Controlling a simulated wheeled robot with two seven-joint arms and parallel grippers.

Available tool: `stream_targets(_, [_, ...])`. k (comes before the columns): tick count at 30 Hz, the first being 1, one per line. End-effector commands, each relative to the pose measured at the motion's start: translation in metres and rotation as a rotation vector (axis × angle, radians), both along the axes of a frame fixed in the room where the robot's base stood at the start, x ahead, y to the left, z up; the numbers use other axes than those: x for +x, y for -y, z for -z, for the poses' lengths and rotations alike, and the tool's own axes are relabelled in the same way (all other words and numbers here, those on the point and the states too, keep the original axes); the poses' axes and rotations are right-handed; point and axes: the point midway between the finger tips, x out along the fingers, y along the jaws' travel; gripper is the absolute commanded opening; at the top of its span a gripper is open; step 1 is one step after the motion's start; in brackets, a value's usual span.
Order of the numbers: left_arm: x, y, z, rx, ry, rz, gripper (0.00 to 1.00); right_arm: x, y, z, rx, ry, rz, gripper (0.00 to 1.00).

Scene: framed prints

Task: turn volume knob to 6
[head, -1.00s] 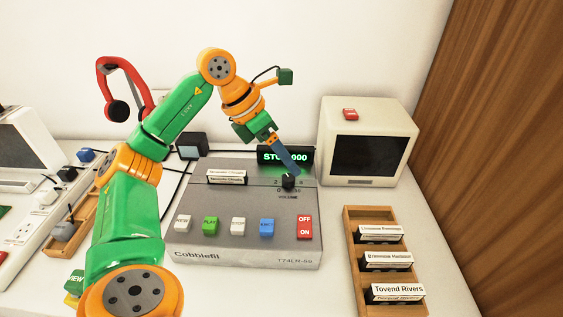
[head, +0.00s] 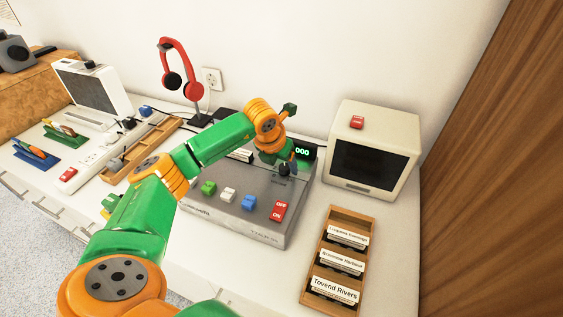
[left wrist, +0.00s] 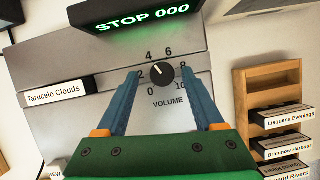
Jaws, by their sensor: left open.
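The black volume knob (left wrist: 162,74) is on the grey Cobblefil deck (left wrist: 70,55), ringed by numbers from 0 to 10. Its white mark points up and left, roughly towards the 4. In the head view the knob (head: 284,170) shows near the deck's far right corner. My left gripper (left wrist: 164,77) is open, with one blue finger on each side of the knob and a gap visible on both sides. In the head view the left gripper (head: 286,160) is partly hidden by its own wrist. The display (left wrist: 147,20) reads STOP 000. My right gripper is not in view.
The deck's front holds several keys and a red OFF/ON switch (head: 278,211). A label reading Tarucelo Clouds (left wrist: 55,92) is left of the knob. A cream monitor (head: 345,120) and a wooden rack (head: 313,268) of labelled cartridges stand to the right. Red headphones (head: 178,68) hang behind.

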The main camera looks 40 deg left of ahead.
Motion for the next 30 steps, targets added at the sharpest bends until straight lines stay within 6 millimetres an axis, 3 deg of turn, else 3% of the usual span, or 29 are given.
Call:
stream_targets(8, [0.0026,-0.0003,0.0060,0.001,0.001,0.001,0.69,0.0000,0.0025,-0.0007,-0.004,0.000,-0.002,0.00])
stream_targets(11, [0.0024,-0.0004,0.0059,0.001,0.001,0.001,0.48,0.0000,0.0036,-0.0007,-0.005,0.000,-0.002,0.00])
stream_targets(16, [0.0023,-0.0005,0.0057,0.001,0.001,0.001,0.02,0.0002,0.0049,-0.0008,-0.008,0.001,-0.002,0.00])
stream_targets(30, [0.0023,-0.0022,0.0065,0.001,0.001,0.097,0.00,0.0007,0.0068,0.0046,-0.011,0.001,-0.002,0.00])
